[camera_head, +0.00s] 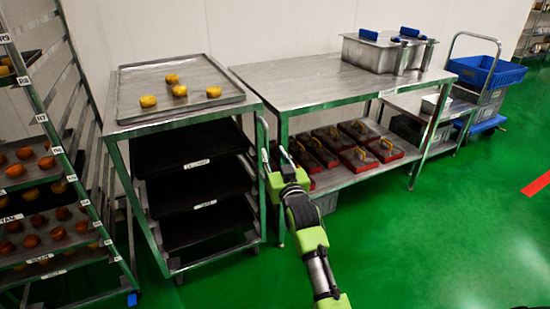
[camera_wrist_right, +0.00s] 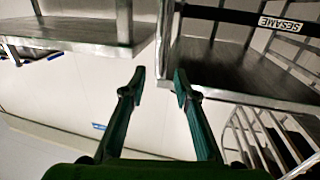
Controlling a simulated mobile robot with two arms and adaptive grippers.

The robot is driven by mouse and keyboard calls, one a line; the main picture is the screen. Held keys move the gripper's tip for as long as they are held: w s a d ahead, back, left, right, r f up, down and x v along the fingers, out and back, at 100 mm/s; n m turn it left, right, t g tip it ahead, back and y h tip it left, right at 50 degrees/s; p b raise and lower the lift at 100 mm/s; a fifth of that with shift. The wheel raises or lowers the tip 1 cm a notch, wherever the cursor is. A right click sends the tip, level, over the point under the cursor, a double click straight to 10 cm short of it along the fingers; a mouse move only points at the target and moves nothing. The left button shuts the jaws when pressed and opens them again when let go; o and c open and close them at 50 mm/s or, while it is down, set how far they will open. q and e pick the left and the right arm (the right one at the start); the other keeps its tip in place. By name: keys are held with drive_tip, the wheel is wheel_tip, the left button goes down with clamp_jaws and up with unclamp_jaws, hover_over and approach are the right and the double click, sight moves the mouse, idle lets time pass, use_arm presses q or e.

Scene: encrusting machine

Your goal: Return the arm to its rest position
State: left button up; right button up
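My right gripper (camera_head: 280,158) is in the middle of the head view, its arm reaching up from the bottom. It is in front of the gap between the tray trolley (camera_head: 255,100) and the steel table (camera_head: 300,84). In the right wrist view its two fingers (camera_wrist_right: 160,78) are apart with nothing between them. The gripper holds nothing. My left gripper and left arm do not show.
A tray (camera_head: 215,75) with several yellow buns tops the trolley. A rack (camera_head: 75,165) of buns stands left. Several red-edged boxes (camera_head: 385,152) lie on the table's lower shelf. A blue crate (camera_head: 485,70) stands back right. The green floor (camera_head: 430,240) is clear at right.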

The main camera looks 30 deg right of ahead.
drive_tip(key=shift+s+a, duration=0.1)
drive_tip(key=shift+s, duration=0.35)
drive_tip(key=shift+f, duration=0.1)
